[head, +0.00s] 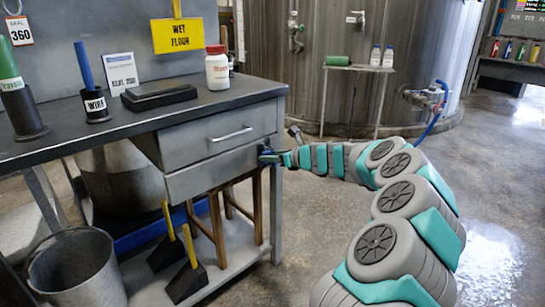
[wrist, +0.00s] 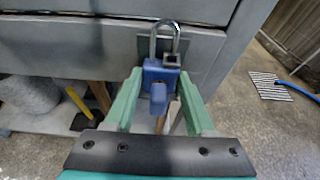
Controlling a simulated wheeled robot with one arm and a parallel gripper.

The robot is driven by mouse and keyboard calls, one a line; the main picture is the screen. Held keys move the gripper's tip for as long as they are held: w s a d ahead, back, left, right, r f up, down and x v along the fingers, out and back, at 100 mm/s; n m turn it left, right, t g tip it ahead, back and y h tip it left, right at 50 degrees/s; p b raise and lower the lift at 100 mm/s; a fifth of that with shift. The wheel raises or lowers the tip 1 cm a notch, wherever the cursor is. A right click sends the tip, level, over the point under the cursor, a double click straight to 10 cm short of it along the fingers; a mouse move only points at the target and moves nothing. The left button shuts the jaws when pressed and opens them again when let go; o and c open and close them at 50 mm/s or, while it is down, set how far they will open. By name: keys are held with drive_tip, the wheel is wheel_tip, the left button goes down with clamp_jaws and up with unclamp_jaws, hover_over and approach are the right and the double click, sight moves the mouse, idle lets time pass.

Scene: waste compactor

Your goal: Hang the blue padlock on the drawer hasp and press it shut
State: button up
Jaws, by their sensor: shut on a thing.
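The blue padlock (wrist: 160,74) is upright between the two teal fingers of my gripper (wrist: 163,82), which is shut on its body. Its silver shackle (wrist: 164,30) points up in front of a grey hasp plate (wrist: 145,46) on the drawer unit. A small dark staple (wrist: 172,58) shows by the shackle's right leg; I cannot tell whether the shackle passes through it or is fully down. In the head view my gripper (head: 280,159) reaches the right end of the lower drawer front (head: 210,174), with a small blue bit of padlock (head: 266,153) at its tip.
A workbench top (head: 120,118) carries a white bottle (head: 217,70) and a black block (head: 160,94). A wooden stool (head: 256,210) and yellow-handled tools stand underneath. The floor right of the bench is open.

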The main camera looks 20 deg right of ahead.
drive_tip(key=shift+f, duration=0.25)
idle(0.4)
drive_tip(key=o, duration=1.4)
drive_tip(key=shift+c, duration=0.4)
drive_tip(key=shift+p, duration=0.3)
drive_tip(key=shift+p+v, duration=0.65)
drive_tip(key=shift+v, duration=0.55)
drive_tip(key=p+v, duration=0.2)
drive_tip(key=v, duration=0.2)
drive_tip(key=shift+s+d+r, duration=0.1)
drive_tip(key=shift+s+r, duration=0.05)
drive_tip(key=shift+s, duration=0.1)
